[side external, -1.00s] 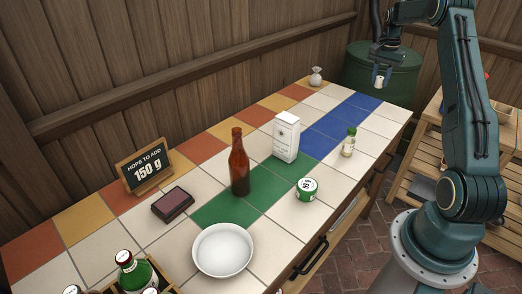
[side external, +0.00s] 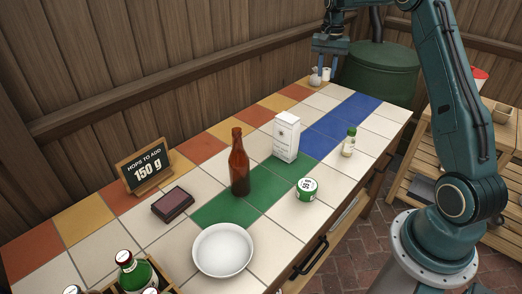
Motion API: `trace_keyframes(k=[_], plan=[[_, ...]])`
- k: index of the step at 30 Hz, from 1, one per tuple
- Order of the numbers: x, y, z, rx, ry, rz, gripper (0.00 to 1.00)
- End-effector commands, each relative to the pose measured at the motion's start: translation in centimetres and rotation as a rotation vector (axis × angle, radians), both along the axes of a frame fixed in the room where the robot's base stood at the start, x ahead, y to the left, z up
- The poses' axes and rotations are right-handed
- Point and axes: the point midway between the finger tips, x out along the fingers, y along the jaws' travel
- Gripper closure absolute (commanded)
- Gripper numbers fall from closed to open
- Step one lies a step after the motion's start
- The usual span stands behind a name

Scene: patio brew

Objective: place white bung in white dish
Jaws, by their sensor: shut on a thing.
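My gripper (side external: 327,66) is shut on the small white bung (side external: 326,75) and holds it near the far end of the tiled table. The bung appears just right of a small pale pouch; I cannot tell whether they touch. The white dish (side external: 222,250) is a round, empty bowl on the white tiles at the near front of the table, far from my gripper.
Between gripper and dish stand a white carton (side external: 286,137), a tall brown bottle (side external: 239,165), a small green-capped bottle (side external: 349,142) and a green-and-white tin (side external: 307,188). A dark block (side external: 172,201) and hops sign (side external: 146,168) are left. A bottle crate is at lower left.

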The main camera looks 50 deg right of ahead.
Motion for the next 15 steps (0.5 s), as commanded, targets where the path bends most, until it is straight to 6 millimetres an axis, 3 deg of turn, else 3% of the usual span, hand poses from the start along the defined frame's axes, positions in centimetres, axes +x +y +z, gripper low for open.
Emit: trace_keyframes(k=[6,15], plan=[[2.9,7.4,0.1,-0.001,0.000,0.160,0.95],[4.8,17.7,0.2,-0.001,-0.001,0.374,0.95]])
